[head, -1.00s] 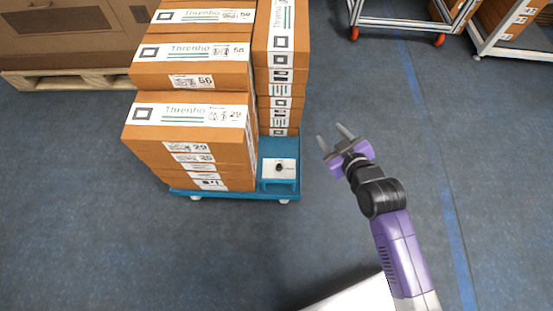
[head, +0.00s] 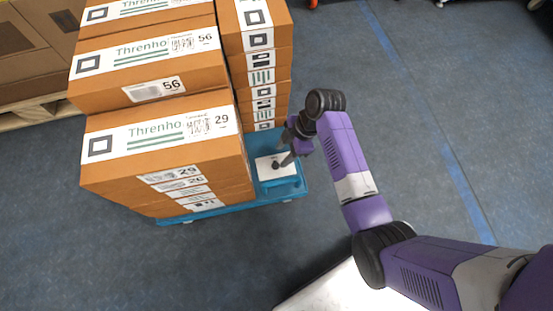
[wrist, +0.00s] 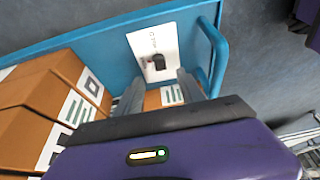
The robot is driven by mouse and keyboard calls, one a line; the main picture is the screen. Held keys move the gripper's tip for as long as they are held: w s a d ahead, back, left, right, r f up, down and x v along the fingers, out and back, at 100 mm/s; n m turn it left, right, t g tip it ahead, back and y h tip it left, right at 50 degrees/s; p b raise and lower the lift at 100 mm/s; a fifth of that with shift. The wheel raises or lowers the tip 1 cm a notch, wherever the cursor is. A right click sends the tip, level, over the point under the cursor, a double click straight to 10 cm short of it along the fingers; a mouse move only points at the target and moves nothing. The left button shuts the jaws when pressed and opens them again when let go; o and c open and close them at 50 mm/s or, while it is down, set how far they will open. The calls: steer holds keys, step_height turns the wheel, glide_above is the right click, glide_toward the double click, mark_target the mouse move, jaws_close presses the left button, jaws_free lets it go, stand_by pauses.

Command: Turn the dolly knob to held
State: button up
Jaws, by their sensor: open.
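The dolly knob (head: 275,165) is a small dark knob on a white plate (head: 264,172) at the right front corner of the blue dolly (head: 232,207). In the wrist view the knob (wrist: 158,62) sits on the white plate (wrist: 143,44), whose lettering is too small to read. My gripper (head: 284,158) is open and points down at the plate in the head view. In the wrist view my gripper (wrist: 157,80) has its fingertips apart, with the knob lying just beyond the gap between them. I cannot tell whether a finger touches the knob.
Orange boxes (head: 165,167) are stacked on the dolly, close to my gripper's left. A blue handle bar (wrist: 216,55) rises beside the plate in the wrist view. More cardboard (head: 30,50) stands on a pallet at the far left. Floor to the right is clear.

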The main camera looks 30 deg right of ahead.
mark_target(276, 162)
steer(key=b+x, duration=0.2)
steer(key=x, duration=0.3)
steer(key=shift+f, duration=0.25)
jaws_close()
